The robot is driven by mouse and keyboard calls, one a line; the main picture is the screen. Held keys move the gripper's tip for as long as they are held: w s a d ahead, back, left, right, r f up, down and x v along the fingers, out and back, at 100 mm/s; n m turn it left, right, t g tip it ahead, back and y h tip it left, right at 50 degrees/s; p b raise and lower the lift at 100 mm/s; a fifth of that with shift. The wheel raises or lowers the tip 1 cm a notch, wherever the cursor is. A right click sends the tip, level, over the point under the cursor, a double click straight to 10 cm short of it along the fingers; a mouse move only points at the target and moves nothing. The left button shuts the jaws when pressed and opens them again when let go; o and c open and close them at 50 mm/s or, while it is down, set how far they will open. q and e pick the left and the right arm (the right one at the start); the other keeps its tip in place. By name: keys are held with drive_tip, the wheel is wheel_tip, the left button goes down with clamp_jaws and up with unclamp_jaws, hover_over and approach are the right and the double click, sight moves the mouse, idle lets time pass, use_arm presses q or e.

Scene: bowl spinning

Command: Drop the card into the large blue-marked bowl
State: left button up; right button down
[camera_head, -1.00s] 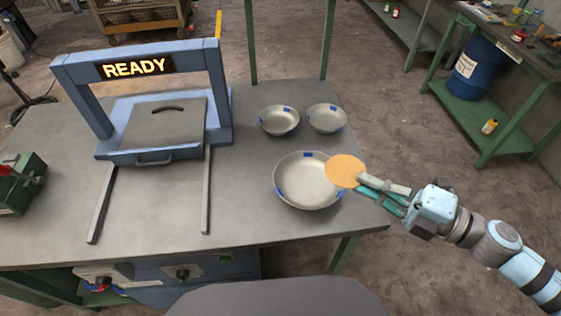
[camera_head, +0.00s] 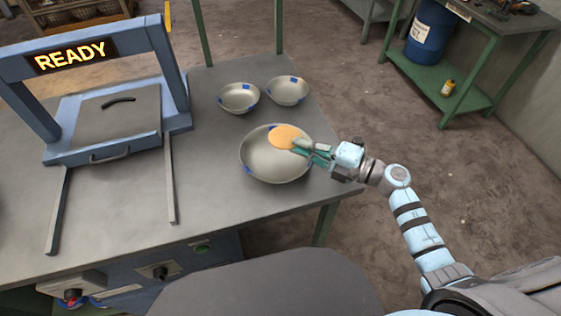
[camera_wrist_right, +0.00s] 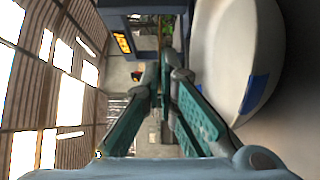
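The card, a round flat orange disc (camera_head: 283,136), is at the fingertips of my right gripper (camera_head: 298,148). The gripper is shut on its edge. In the head view the card overlaps the upper part of the large bowl (camera_head: 268,168), a metal bowl with blue marks on its rim. The card's exact height above the bowl is hard to tell. In the right wrist view my right gripper (camera_wrist_right: 160,78) points past the large bowl (camera_wrist_right: 222,60), which fills the right side; the card is not clearly visible there. My left gripper is not in view.
Two smaller metal bowls with blue marks, a left one (camera_head: 239,98) and a right one (camera_head: 288,91), stand behind the large bowl. A blue frame with a READY sign (camera_head: 72,55) stands at left on the grey table (camera_head: 205,190). The table between has free room.

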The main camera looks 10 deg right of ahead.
drive_tip(key=c, duration=1.7)
unclamp_jaws()
drive_tip(key=v, duration=1.2)
